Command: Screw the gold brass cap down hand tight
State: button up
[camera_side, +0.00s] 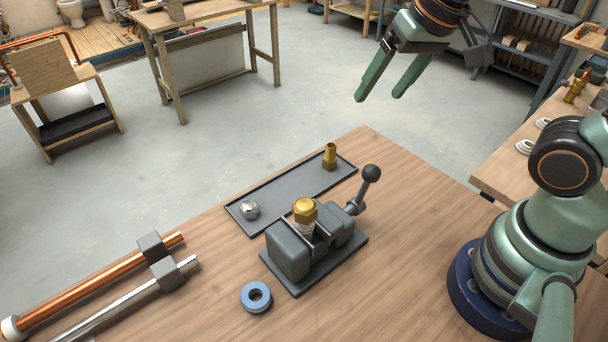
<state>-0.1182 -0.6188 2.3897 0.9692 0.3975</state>
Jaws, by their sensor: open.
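That piece is held in the jaws of a dark grey vise (288,252) on the wooden bench. Whether the cap is seated fully cannot be told from here. My gripper (379,98) is high above and behind the bench, up and to the right of the cap. Its two green fingers are apart, with nothing between them.
A dark tray (281,203) behind the vise holds a silver hex fitting (250,209) and a brass fitting (330,156). The vise's ball-ended handle (371,173) sticks up at right. A blue ring (256,296) lies in front. Copper and steel pipes (100,285) lie at left.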

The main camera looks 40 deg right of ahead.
jog(key=a+m+g, duration=0.2)
jog(key=a+m, duration=0.5)
jog(key=a, duration=0.1)
jog(key=m+g, duration=0.3)
jog(key=m, duration=0.4)
send_over(302, 205)
jog(key=f, duration=0.1)
jog(key=shift+h, duration=0.3)
notch_tip(302, 205, down, 12)
jog(key=shift+s+f, duration=0.1)
grip_shut()
jog(key=m, duration=0.6)
grip_release()
